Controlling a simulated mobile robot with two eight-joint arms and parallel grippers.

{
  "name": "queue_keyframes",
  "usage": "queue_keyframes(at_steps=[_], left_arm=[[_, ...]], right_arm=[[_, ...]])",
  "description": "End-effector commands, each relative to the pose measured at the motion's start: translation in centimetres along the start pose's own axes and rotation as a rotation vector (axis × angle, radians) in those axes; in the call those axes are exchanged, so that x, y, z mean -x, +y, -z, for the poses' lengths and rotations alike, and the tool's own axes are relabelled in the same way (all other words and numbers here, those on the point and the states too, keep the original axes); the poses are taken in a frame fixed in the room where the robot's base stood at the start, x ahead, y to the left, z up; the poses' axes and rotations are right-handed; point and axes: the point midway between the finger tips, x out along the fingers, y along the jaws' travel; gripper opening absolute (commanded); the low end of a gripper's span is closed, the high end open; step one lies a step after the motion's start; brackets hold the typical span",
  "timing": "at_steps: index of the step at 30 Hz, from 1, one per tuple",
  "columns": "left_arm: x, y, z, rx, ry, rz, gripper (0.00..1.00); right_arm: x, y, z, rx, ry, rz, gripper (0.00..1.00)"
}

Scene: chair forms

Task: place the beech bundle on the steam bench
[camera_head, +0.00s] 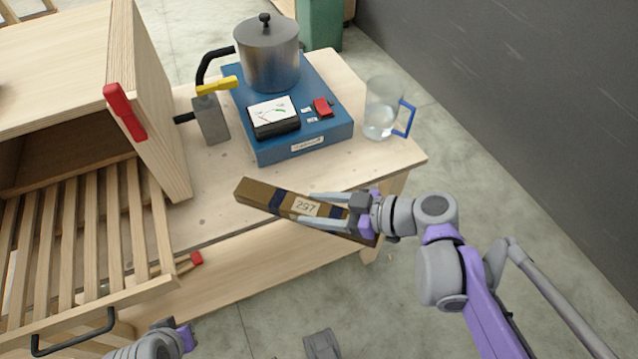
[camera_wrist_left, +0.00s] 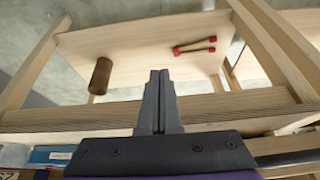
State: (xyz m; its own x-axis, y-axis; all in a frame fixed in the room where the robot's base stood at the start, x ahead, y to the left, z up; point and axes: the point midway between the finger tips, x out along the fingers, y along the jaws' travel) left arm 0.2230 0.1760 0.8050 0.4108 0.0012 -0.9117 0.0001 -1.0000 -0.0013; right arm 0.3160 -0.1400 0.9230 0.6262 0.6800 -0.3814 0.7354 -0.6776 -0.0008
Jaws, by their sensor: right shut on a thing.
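The beech bundle (camera_head: 263,198) is a long brown bar with dark bands and a label reading 297. My right gripper (camera_head: 325,210) is shut on it towards its right end. The bundle lies level over the front part of the steam bench (camera_head: 212,218), its right end past the front edge; I cannot tell if it touches the top. My left gripper (camera_wrist_left: 158,78) has its fingers together and empty in the left wrist view. In the head view only part of my left arm shows at the bottom, and its fingertips are not clear.
A blue steamer base (camera_head: 335,122) carries a metal pot (camera_head: 268,58). A glass jug (camera_head: 381,112) stands at the bench's right. A wooden box with a red handle (camera_head: 124,111) and a slatted rack (camera_head: 85,235) fill the left. A brown cylinder (camera_wrist_left: 100,76) lies on a lower shelf.

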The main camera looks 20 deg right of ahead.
Motion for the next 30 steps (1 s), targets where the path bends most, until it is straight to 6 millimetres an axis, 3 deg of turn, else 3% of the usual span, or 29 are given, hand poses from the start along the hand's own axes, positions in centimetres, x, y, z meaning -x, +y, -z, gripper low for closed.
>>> queue_keyframes(at_steps=[5,15,30], left_arm=[[-0.8,0.0,-0.4,0.000,-0.003,0.000,0.00],[-3.5,0.0,-1.6,0.000,-0.013,0.000,0.00],[-5.1,0.0,-2.2,0.000,-0.019,0.000,0.00]], right_arm=[[-1.2,1.1,-0.7,-0.003,0.001,-0.003,0.00],[-7.6,6.4,-2.3,-0.002,0.000,-0.004,0.00],[-11.7,9.7,-3.7,-0.003,0.000,-0.005,0.00]])
